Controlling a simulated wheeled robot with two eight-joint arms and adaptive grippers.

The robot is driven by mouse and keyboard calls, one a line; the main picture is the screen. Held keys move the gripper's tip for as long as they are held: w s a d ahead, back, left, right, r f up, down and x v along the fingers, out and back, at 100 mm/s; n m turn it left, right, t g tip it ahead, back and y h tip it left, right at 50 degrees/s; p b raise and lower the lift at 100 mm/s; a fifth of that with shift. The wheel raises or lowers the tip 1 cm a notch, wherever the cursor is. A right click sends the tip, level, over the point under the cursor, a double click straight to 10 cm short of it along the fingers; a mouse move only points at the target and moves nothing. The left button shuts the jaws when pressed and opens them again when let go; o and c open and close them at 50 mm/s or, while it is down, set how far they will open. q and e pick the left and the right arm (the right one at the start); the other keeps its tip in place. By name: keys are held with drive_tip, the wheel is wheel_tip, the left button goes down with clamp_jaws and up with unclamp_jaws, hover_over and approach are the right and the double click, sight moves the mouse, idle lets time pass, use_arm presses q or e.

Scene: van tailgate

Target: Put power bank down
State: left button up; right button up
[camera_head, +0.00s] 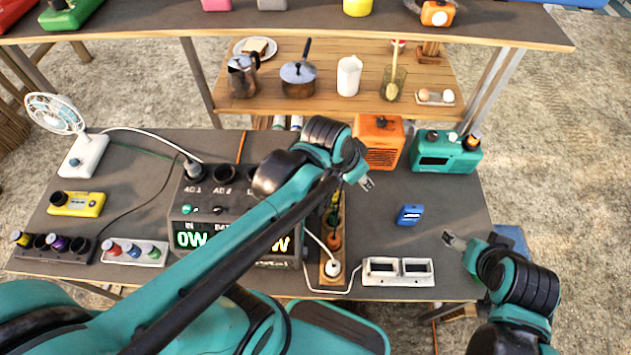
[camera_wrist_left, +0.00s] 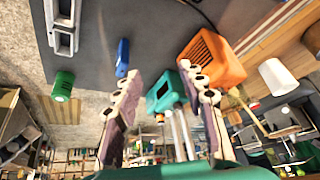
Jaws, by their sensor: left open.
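The blue power bank (camera_head: 409,214) lies on the dark tabletop (camera_head: 440,200), right of the power strip and in front of the teal radio. It also shows in the left wrist view (camera_wrist_left: 122,58), beyond one finger. My left gripper (camera_head: 364,180) is open and empty, above the table to the upper left of the power bank and apart from it. Its two spread fingers show in the left wrist view (camera_wrist_left: 163,78). My right gripper (camera_head: 454,240) is at the table's right edge, lower right of the power bank. Its jaw opening is too small to judge.
A white two-slot frame (camera_head: 398,271) lies near the front edge. A power strip (camera_head: 333,240) with plugs stands left of the power bank. An orange heater-like box (camera_head: 379,142) and teal radio (camera_head: 445,152) stand behind. A power station (camera_head: 235,225) is partly hidden by my left arm.

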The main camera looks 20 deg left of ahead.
use_arm(q)
drive_tip(key=s+a+r+n+t+y, duration=0.1)
drive_tip(key=s+a+n+t+y, duration=0.1)
drive_tip(key=s+a+n, duration=0.3)
drive_tip(key=shift+s+a+n, duration=0.4)
drive_tip(key=shift+s+a, duration=0.65)
drive_tip(key=shift+a, duration=0.45)
drive_tip(key=shift+r, duration=0.1)
